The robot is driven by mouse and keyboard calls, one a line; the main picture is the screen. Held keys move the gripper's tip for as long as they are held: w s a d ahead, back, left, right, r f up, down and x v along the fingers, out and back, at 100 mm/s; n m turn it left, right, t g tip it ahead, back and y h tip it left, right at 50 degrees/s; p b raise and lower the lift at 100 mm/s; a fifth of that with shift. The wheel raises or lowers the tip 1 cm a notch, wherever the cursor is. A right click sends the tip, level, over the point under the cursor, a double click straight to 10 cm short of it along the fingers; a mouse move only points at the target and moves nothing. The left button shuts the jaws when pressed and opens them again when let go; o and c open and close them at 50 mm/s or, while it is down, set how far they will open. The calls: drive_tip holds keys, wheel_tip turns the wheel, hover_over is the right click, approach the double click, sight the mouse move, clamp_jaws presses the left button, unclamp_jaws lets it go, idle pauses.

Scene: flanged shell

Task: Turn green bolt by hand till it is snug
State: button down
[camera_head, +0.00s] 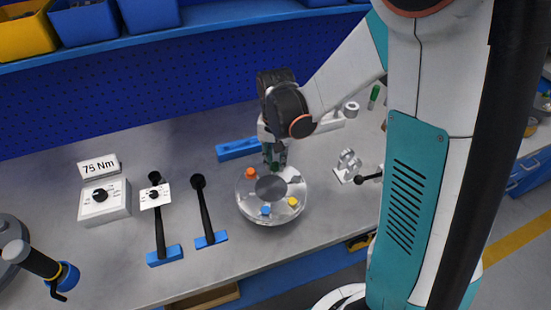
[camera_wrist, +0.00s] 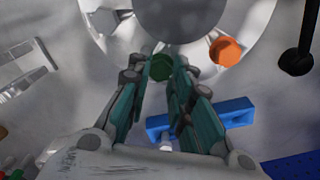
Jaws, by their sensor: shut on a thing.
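The round metal flanged shell (camera_head: 247,203) sits on the grey bench with coloured bolts around its rim. The green bolt (camera_wrist: 160,67) is at the rim between my fingertips in the wrist view; in the head view my gripper (camera_head: 275,163) mostly hides it. My gripper (camera_wrist: 161,72) comes down from above and is shut on the green bolt's head. An orange bolt (camera_head: 250,173), a blue bolt (camera_head: 265,210) and a yellow bolt (camera_head: 293,202) sit at other places on the rim. The orange bolt also shows in the wrist view (camera_wrist: 225,51). The green bolt's seating depth is hidden.
Two black-handled wrenches (camera_head: 158,215) (camera_head: 204,207) rest in blue holders left of the shell. A "75 Nm" sign (camera_head: 99,166) stands behind a dial box (camera_head: 104,202). A blue block (camera_head: 238,149) lies behind the shell. A metal clamp-like part (camera_head: 347,166) stands to its right.

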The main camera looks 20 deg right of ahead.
sight(275, 164)
idle(0.3)
drive_tip(key=c, duration=1.4)
unclamp_jaws()
drive_tip(key=shift+c, duration=0.2)
wheel_tip(275, 164, up, 12)
drive_tip(key=s+r+n+t, duration=0.2)
drive_tip(key=s+n+t, duration=0.1)
drive_tip(key=s, duration=0.4)
drive_tip(key=s+r+n+t, duration=0.2)
drive_tip(key=s+r+t, duration=0.1)
drive_tip(key=s, duration=0.5)
drive_tip(key=shift+r+n+t, duration=0.15)
drive_tip(key=shift+n+t, duration=0.25)
drive_tip(key=shift+t, duration=0.2)
